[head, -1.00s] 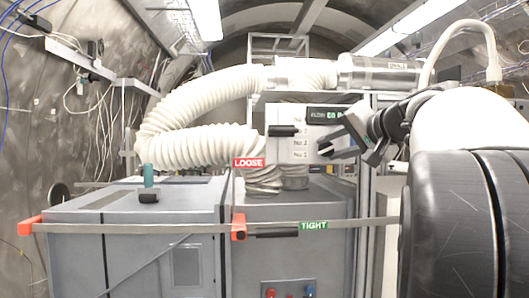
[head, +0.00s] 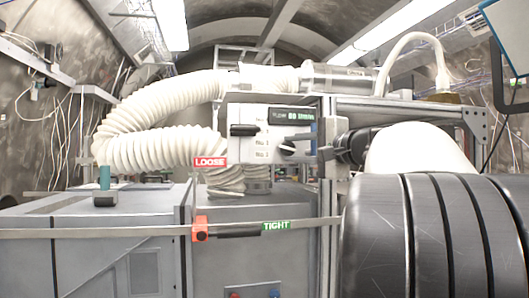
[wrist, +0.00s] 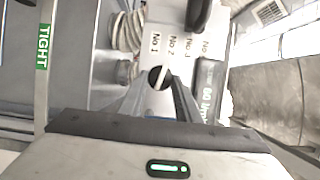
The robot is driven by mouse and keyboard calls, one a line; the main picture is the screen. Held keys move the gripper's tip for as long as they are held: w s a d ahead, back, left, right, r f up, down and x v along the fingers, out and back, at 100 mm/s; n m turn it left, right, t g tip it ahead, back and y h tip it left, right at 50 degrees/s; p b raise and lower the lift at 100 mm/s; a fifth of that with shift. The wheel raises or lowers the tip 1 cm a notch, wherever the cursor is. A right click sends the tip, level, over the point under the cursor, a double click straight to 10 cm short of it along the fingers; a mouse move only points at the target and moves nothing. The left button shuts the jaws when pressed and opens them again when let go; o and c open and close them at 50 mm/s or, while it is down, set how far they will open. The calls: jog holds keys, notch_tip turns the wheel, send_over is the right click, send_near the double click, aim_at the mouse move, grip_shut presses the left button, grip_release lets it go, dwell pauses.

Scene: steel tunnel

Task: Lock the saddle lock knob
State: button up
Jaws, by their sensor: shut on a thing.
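A black round knob with a white pointer (wrist: 158,77) sits on the white panel marked No 1, No 2 and No 3. In the head view the knob (head: 287,148) is at the panel's lower right, partly covered by my gripper. My gripper (wrist: 160,88) is shut on this knob, its two fingers on either side of it in the wrist view. The pointer's end is near the No 1 label. No saddle or knob name can be read. A red LOOSE label (head: 210,162) and a green TIGHT label (head: 276,226) show to the left and below.
A digital display (head: 292,115) is above the knob, and a black handle (head: 244,130) to its left. A white ribbed hose (head: 160,148) curves at left. A grey cabinet (head: 90,225) fills the lower left, with a teal knob (head: 104,178) on top.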

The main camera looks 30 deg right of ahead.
dwell(0.5)
jog(key=o, duration=1.1)
jog(key=shift+c, duration=0.2)
jog(key=s+d, duration=0.2)
jog(key=s, duration=1.5)
jog(key=shift+s+d, duration=0.15)
jog(key=shift+d, duration=0.05)
jog(key=shift+f, duration=0.1)
